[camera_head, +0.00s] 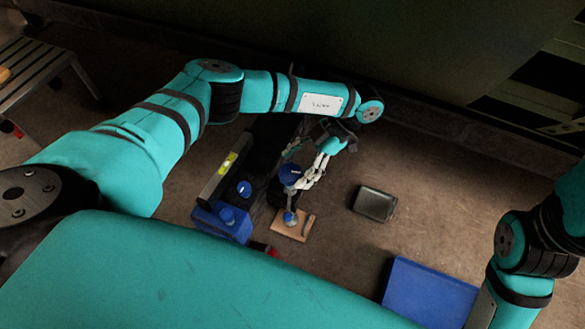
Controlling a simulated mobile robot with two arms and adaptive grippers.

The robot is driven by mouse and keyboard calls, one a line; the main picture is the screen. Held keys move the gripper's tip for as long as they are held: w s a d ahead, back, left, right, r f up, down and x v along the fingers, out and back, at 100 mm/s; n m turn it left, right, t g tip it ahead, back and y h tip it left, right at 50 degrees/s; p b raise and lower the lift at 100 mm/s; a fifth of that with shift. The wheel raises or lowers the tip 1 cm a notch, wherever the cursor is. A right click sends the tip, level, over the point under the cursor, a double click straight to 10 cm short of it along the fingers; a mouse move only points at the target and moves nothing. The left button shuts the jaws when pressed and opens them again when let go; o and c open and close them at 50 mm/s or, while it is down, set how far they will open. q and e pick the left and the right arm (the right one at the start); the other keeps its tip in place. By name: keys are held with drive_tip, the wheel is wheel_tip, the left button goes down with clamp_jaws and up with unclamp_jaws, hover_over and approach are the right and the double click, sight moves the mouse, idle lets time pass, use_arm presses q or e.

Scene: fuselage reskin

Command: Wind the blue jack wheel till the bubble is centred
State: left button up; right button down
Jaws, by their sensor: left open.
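The blue jack wheel (290,174) sits near the middle of the head view, on top of a dark jack above a wooden pad (288,232). My left gripper (303,183) is open, with its pale fingers close against the right side of the wheel. I cannot tell whether they touch it. A spirit level (214,178) with a yellow-green vial (229,162) lies tilted in the picture to the left of the wheel. The bubble is too small to read. My right arm shows at the right edge, but its gripper is out of view.
A blue block-like object (222,222) and a blue knob (244,188) are left of the jack. A dark grey tray (375,203) and a blue mat or bin (428,293) lie to the right. A metal step (38,68) stands at upper left. Floor around the grey tray is clear.

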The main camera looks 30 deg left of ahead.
use_arm(q)
drive_tip(key=shift+v, duration=2.7)
